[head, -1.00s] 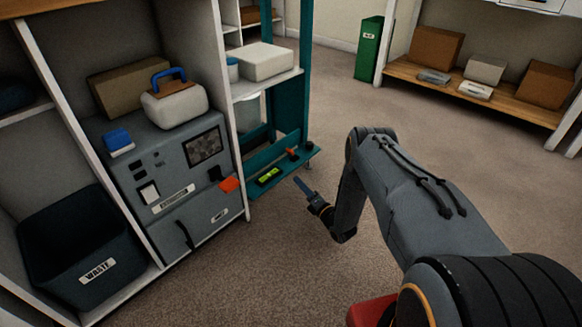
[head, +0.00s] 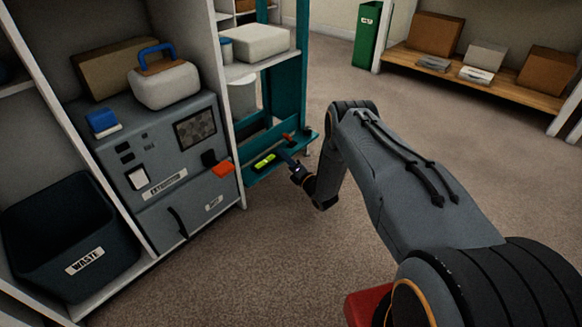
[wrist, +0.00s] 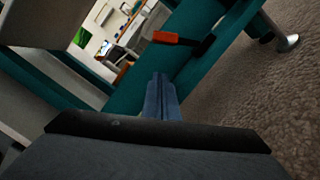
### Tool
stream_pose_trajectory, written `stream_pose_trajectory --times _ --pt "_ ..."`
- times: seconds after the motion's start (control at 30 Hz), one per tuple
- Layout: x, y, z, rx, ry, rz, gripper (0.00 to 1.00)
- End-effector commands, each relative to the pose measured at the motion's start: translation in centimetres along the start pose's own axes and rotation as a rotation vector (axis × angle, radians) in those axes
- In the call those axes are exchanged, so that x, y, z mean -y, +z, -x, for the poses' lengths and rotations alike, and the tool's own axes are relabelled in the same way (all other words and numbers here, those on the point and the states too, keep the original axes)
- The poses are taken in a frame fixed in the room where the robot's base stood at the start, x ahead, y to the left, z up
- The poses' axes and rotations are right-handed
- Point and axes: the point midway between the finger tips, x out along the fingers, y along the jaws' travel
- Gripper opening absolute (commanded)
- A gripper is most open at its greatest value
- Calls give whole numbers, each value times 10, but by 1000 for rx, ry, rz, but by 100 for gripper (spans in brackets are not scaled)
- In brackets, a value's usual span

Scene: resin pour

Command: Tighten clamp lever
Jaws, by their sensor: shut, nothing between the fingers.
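The clamp lever is an orange-red handle on a dark stem (wrist: 180,38) in the wrist view, at the teal frame's lower shelf. In the head view the orange lever (head: 288,138) shows small, near the right end of that shelf. My gripper (wrist: 162,78) is shut and empty, its fingers together, pointing toward the lever just below it in the wrist view. A gap seems to lie between them. In the head view my gripper (head: 287,157) is at the shelf's front edge, overlapping part of it.
The teal shelf (head: 262,176) carries a yellow-green level (head: 264,161). A grey machine (head: 160,150) with an orange-red tab (head: 223,169) and a waste bin (head: 82,222) stand to the left. Carpet (head: 250,260) in front is clear. A metal foot (wrist: 288,42) shows at right in the wrist view.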

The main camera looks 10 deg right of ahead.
Motion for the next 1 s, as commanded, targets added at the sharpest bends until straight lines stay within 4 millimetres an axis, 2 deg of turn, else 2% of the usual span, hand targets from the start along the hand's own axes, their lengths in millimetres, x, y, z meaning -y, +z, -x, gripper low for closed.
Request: stream_pose_trajectory --times 0.03,0.1,0.2,0.4,0.8,1.0 --pt "2 -1 -10 0 3 1 0" --pt "2 15 -10 3 0 0 0" --pt "2 27 -12 3 0 0 0" --pt "0 38 -15 0 0 0 0" --pt "-1 38 -15 -1 0 -3 0" --pt "-11 24 -23 -18 1 -39 0"
